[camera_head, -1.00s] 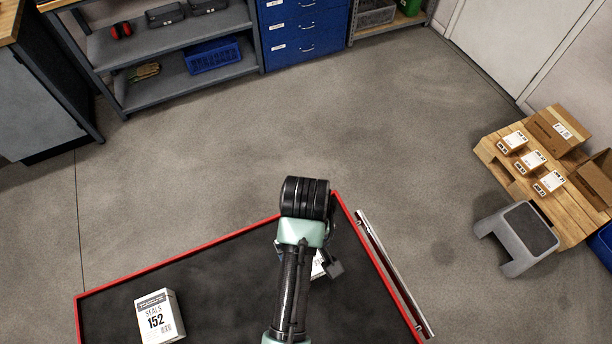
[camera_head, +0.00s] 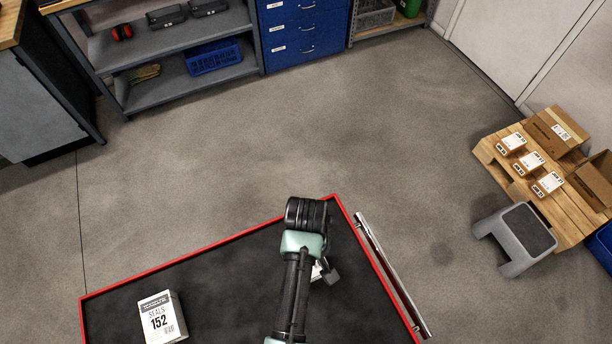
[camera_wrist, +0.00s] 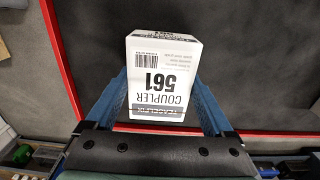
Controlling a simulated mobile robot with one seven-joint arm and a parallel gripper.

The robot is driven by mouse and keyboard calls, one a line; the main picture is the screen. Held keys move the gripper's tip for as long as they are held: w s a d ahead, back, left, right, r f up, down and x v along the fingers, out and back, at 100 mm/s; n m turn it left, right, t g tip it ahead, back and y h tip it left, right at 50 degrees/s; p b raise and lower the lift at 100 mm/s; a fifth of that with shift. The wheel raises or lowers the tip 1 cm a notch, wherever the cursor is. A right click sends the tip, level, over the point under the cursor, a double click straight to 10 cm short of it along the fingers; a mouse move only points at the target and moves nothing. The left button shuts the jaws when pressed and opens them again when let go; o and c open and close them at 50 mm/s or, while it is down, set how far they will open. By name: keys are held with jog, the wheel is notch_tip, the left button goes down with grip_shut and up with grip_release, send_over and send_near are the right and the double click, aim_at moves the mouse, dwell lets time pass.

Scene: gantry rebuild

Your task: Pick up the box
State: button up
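A white box labelled COUPLER 561 (camera_wrist: 162,75) sits between the two blue fingers of my gripper (camera_wrist: 161,85) in the wrist view, its print upside down. The fingers stand apart on either side of it, with dark gaps beside its lower part. Contact at the fingertips cannot be made out. In the head view only a small white part of this box (camera_head: 317,271) shows beside my arm, which hides the rest. Another white box, SEALS 152 (camera_head: 160,318), stands on the dark tabletop at the left.
The black table (camera_head: 225,285) has a red rim, with a metal rail (camera_head: 392,275) along its right side. A grey step stool (camera_head: 515,238) and a pallet with boxes (camera_head: 490,151) stand at the right. Shelves (camera_head: 175,85) and blue drawers (camera_head: 303,30) line the back. The floor between is clear.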

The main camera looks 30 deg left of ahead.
jog(key=c, duration=0.7)
jog(key=shift+r, duration=0.1)
